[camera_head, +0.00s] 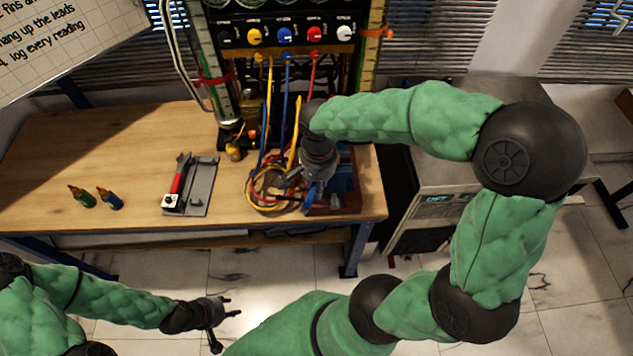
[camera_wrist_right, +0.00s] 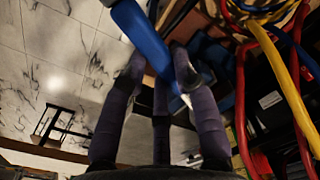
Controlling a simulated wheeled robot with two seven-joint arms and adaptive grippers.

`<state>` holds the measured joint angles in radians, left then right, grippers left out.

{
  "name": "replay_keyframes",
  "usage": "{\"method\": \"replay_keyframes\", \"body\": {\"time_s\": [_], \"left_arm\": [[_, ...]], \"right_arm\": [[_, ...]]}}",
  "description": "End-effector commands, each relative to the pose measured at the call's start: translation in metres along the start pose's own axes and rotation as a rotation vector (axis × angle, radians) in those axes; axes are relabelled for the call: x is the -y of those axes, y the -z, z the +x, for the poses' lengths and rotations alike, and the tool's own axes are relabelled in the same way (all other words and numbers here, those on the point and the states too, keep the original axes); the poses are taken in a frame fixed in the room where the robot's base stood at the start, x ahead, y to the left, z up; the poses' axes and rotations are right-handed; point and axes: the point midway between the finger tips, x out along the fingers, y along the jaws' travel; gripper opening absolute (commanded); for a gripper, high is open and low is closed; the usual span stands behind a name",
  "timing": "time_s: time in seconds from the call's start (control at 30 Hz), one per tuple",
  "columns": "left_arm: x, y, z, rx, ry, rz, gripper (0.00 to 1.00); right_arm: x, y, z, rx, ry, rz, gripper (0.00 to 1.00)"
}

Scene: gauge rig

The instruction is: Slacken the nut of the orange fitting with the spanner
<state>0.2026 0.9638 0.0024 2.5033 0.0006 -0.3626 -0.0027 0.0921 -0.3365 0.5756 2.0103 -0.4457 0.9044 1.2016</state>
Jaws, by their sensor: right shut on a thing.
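My right gripper (camera_wrist_right: 160,85) is shut on a long blue bar-like piece (camera_wrist_right: 146,38) in the wrist view; I cannot tell whether it is a spanner handle. In the head view my right gripper (camera_head: 298,184) is over the right part of the bench, beside coiled leads, and its fingers are partly hidden. A red-handled tool (camera_head: 177,180) lies on a grey tray (camera_head: 204,185) left of it. A small orange part (camera_head: 252,134) sits at the foot of the gauge rig; its nut is not clear. My left gripper (camera_head: 226,314) is open and empty, in front of the bench.
Yellow, blue and red leads (camera_head: 268,195) hang from the rig panel (camera_head: 285,35) and coil on the wooden bench (camera_head: 130,150). A blue block in a brown box (camera_head: 345,190) is at the right. The bench's left part is mostly clear.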

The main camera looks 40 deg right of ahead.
Motion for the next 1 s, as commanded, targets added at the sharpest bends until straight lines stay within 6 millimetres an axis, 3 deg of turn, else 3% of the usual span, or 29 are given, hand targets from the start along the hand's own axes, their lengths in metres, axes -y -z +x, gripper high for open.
{"method": "replay_keyframes", "body": {"time_s": [1.0], "left_arm": [[-0.001, 0.0, -0.002, 0.0, 0.0, 0.0, 0.4]], "right_arm": [[-0.011, 0.0, 0.0, 0.002, -0.002, -0.082, 0.0]]}}
